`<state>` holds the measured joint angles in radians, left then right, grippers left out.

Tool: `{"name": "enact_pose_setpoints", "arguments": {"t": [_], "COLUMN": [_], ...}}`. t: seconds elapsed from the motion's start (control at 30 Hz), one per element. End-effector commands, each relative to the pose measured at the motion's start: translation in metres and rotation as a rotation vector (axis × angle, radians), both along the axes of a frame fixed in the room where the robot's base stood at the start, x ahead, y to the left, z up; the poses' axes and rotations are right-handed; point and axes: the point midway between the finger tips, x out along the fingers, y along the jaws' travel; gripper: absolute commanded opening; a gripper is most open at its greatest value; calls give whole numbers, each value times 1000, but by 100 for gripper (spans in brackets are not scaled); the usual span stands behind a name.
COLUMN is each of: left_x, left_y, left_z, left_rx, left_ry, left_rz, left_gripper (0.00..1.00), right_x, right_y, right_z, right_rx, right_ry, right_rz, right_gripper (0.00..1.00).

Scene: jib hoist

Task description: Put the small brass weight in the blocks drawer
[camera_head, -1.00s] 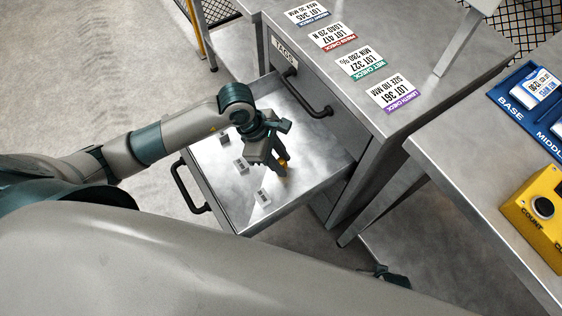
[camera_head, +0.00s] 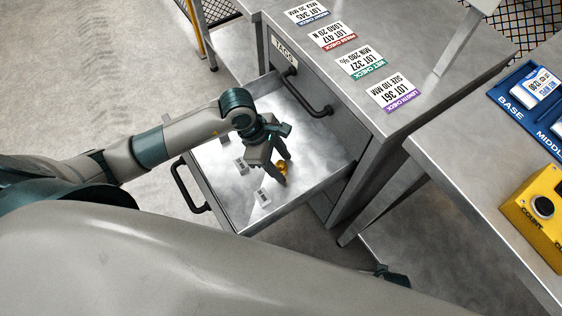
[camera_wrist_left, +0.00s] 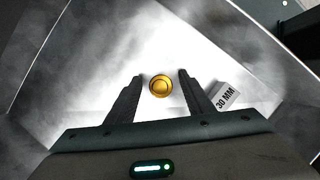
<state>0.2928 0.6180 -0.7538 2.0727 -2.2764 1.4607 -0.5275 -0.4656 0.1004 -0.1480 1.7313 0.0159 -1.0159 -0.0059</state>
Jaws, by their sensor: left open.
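The small brass weight (camera_head: 281,168) is inside the open drawer (camera_head: 318,160), which also holds small grey blocks. In the left wrist view the weight (camera_wrist_left: 160,86) is a round gold disc seen from above, between the fingertips with a gap on each side. My left gripper (camera_head: 274,172) is open and reaches down into the drawer around the weight. It also shows in the left wrist view (camera_wrist_left: 160,78).
Labelled blocks (camera_head: 240,165) (camera_head: 263,198) lie left of the gripper; one block (camera_wrist_left: 224,96) marked 30 MM is close beside the right finger in the wrist view. A shut drawer marked TAGS (camera_head: 285,52) is above. A bench with a yellow button box (camera_head: 540,210) stands right.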

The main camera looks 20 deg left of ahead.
Motion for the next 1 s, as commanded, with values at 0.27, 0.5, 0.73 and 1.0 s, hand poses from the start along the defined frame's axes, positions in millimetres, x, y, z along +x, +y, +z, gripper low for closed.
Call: {"name": "enact_pose_setpoints", "arguments": {"t": [0.27,0.5,0.73,1.0], "left_x": [1,-1,-3,-5], "left_y": [4,18,34,44], "left_z": [10,44,82,109], "left_rx": [0,1,1,0], "left_ry": [-2,-4,-3,-1], "left_rz": [0,0,0,0], "left_gripper": [48,48,48,48], "right_x": [-4,-5,-2,-1], "right_y": [-1,-1,0,1], "right_z": [-5,-6,-1,2], "right_rx": [0,0,0,1], "right_ry": [3,8,4,0], "right_rz": [-1,-1,0,0], "right_gripper": [31,31,31,31]}}
